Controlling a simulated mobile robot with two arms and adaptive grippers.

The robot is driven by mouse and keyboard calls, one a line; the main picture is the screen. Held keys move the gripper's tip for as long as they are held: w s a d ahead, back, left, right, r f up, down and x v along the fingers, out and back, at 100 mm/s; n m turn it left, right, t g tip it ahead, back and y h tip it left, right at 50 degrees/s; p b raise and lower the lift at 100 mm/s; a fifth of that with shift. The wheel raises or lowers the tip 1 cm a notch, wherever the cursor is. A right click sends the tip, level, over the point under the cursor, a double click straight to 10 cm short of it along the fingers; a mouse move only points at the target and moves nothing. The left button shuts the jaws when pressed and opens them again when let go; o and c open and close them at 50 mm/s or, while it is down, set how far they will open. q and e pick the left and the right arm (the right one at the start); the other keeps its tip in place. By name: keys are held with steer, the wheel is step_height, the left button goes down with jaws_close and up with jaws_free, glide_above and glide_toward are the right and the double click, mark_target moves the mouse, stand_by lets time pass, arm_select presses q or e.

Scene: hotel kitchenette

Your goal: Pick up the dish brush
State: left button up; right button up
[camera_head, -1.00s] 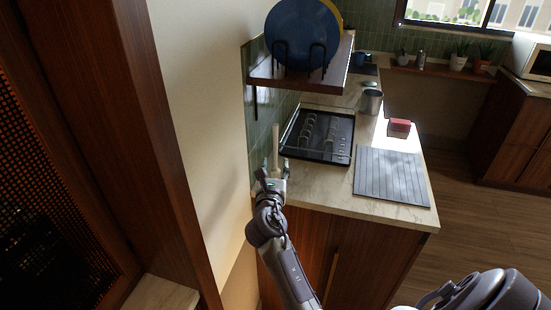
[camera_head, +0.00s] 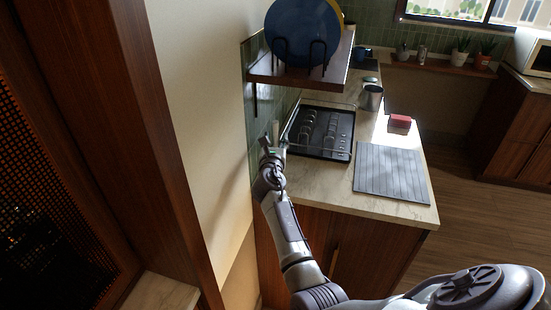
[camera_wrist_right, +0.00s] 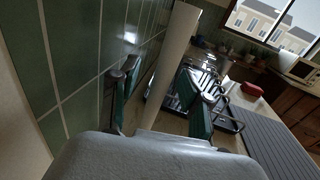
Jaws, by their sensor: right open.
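The dish brush shows as a pale, long upright handle (camera_head: 276,128) by the green tiled wall, at the left end of the counter. In the right wrist view the handle (camera_wrist_right: 172,55) rises between my two fingers, leaning a little to the right. My right gripper (camera_head: 272,149) is around the handle; in the wrist view the gripper (camera_wrist_right: 160,72) has its dark green finger pads apart, one on each side. I cannot tell whether either pad touches it. The lower end of the brush is hidden by my gripper. My left gripper is not in view.
A black dish rack (camera_head: 328,148) stands just right of my right gripper. A grey ribbed mat (camera_head: 392,172), a red sponge (camera_head: 400,121) and a metal cup (camera_head: 371,98) lie farther right and back. A wooden shelf (camera_head: 322,72) with plates overhangs the counter.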

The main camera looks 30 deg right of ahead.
steer(key=shift+s, duration=0.1)
steer(key=shift+c, duration=0.8)
jaws_close()
steer(key=shift+r, duration=0.1)
